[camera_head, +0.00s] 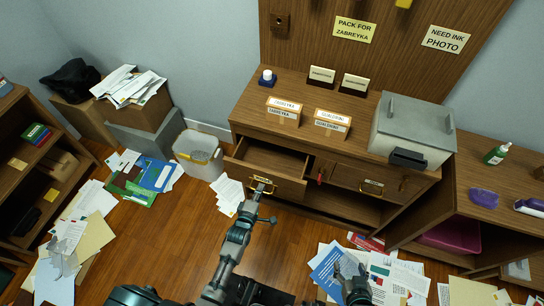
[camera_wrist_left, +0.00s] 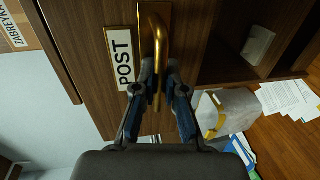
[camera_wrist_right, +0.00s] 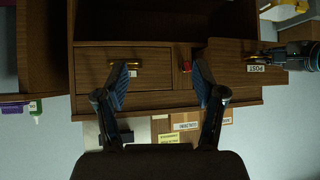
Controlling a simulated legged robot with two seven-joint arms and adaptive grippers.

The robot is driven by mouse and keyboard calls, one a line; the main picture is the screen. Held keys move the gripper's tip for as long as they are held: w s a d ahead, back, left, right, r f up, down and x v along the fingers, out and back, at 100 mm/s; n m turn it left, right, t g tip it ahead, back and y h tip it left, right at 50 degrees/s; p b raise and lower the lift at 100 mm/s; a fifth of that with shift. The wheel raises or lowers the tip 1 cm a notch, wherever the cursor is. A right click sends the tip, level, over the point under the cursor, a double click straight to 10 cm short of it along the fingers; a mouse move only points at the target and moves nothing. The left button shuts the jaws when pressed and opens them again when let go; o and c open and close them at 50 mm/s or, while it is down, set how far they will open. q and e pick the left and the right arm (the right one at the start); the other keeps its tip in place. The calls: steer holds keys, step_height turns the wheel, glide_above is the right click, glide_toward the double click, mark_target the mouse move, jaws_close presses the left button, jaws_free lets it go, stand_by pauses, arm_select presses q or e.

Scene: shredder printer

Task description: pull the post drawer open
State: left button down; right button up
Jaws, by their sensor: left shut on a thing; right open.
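The post drawer (camera_head: 240,172) stands pulled out of the wooden cabinet, and its inside shows empty from above in the head view. Its front carries a POST label (camera_wrist_left: 121,58) and a brass handle (camera_wrist_left: 158,35) in the left wrist view. My left gripper (camera_head: 259,190) is shut on the brass handle, with its fingers (camera_wrist_left: 160,88) on both sides of the bar. The drawer and its POST label (camera_wrist_right: 256,69) also show at the right of the right wrist view. My right gripper (camera_head: 353,283) is open and empty, low in front of the cabinet; its fingers (camera_wrist_right: 162,85) are wide apart.
A closed drawer (camera_head: 355,178) with a brass handle is right of the post drawer, with a red key-like item (camera_head: 320,176) between them. A grey bin (camera_head: 199,155) stands left of the cabinet. Papers (camera_head: 372,277) litter the floor; bare floor lies around my left arm.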

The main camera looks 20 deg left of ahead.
arm_select(q)
steer(key=s+p, duration=0.3)
steer(key=s, duration=0.6)
steer(key=shift+d+f, duration=0.15)
steer(key=shift+f, duration=0.2)
steer(key=c, duration=1)
jaws_free()
steer(key=shift+w, duration=0.1)
steer(key=o, duration=0.5)
steer(key=shift+w+r, duration=0.15)
steer(key=shift+r, duration=0.05)
arm_select(e)
steer(key=s+d+f+g+h, duration=0.1)
steer(key=s+d+g, duration=0.1)
steer(key=s, duration=0.4)
steer(key=s+d+f+g, duration=0.2)
steer(key=s+g, duration=0.3)
steer(key=s, duration=0.1)
steer(key=shift+d+h, duration=0.25)
steer(key=shift+h, duration=0.15)
arm_select(q)
steer(key=shift+r, duration=0.1)
arm_select(e)
steer(key=shift+r, duration=0.1)
